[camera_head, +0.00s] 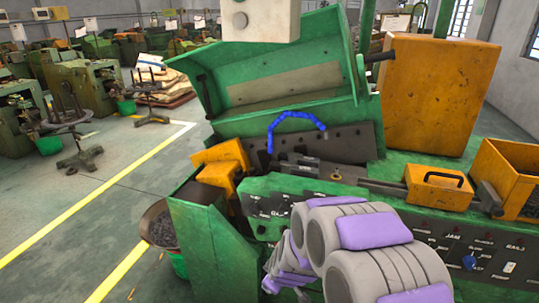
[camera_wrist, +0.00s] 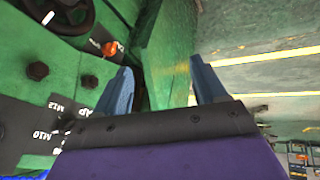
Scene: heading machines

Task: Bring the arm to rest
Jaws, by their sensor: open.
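My arm, grey with purple pads, shows at the bottom of the head view, in front of the green heading machine (camera_head: 320,190). My gripper (camera_wrist: 160,85) shows in the wrist view, with its two blue fingers spread apart and nothing between them. Behind the fingers are the machine's green side and the floor. In the head view the fingertips cannot be made out clearly. The wrist view also shows the machine's dark labelled panel (camera_wrist: 45,125) at the left.
The machine's green cover (camera_head: 285,85) stands raised. A blue hose (camera_head: 297,115), an orange box (camera_head: 438,188) and a tall orange cabinet (camera_head: 430,95) are on the machine. A round bin (camera_head: 158,222) stands at its left. Floor with yellow lines (camera_head: 90,205) lies open beyond.

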